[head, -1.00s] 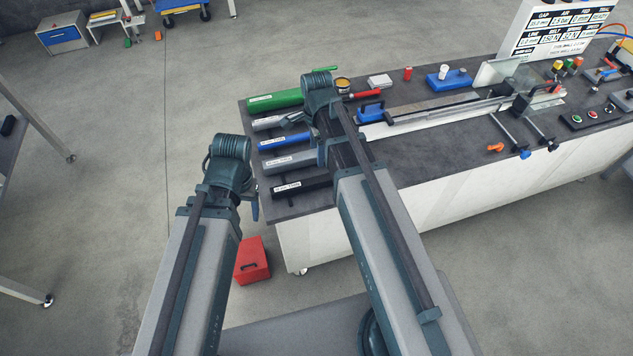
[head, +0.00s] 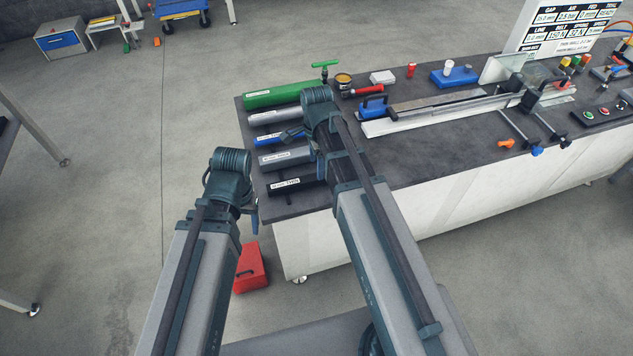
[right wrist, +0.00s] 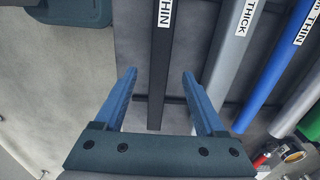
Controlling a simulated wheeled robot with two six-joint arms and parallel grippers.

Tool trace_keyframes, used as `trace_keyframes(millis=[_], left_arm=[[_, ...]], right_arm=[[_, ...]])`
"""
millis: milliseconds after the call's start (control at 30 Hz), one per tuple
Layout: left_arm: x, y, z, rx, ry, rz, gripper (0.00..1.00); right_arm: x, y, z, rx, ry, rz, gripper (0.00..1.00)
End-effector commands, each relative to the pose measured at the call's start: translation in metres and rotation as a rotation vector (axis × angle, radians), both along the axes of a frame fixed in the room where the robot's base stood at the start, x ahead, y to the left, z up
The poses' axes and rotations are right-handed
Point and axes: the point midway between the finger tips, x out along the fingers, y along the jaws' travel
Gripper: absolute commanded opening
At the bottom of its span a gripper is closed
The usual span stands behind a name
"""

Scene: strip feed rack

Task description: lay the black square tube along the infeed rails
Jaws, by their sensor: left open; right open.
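The black square tube (head: 312,181) lies at the near end of a row of tubes on the bench's left part. My right arm covers part of it in the head view. In the right wrist view the black tube (right wrist: 160,85) runs between the fingertips of my right gripper (right wrist: 160,73), which is open and empty. The fingers look above the tube, not touching it. My left gripper (head: 254,208) is off the bench's left edge, mostly hidden behind its wrist. The infeed rails (head: 425,116) are in the middle of the bench, with nothing dark lying along them that I can make out.
Grey (head: 287,158), blue, silver and green (head: 270,98) tubes lie beyond the black one. A blue block with a black handle (head: 373,105) stands at the rails' left end. Orange and blue clamps stand in front of the rails. A red box (head: 250,270) is on the floor.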

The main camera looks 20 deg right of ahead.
Motion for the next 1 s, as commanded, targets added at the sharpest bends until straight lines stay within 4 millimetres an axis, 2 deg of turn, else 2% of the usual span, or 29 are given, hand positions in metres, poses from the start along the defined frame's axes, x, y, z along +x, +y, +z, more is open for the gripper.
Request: trace_keyframes(millis=[167, 500, 800, 867, 1000], left_arm=[[0.0, 0.0, -0.01, 0.0, 0.0, 0.0, 0.67], [0.0, 0.0, -0.051, 0.0, 0.0, 0.0, 0.67], [0.0, 0.0, -0.051, 0.0, 0.0, 0.0, 0.67], [0.0, 0.0, -0.051, 0.0, 0.0, 0.0, 0.67], [0.0, 0.0, -0.051, 0.0, 0.0, 0.0, 0.67]], right_arm=[[0.0, 0.0, -0.01, 0.0, 0.0, 0.0, 0.72], [-0.001, 0.001, -0.051, -0.002, 0.0, 0.0, 0.72], [-0.001, 0.001, -0.051, -0.003, 0.0, 0.0, 0.72], [-0.001, 0.001, -0.051, -0.003, 0.0, 0.0, 0.64], [-0.001, 0.001, -0.051, -0.003, 0.0, 0.0, 0.38]])
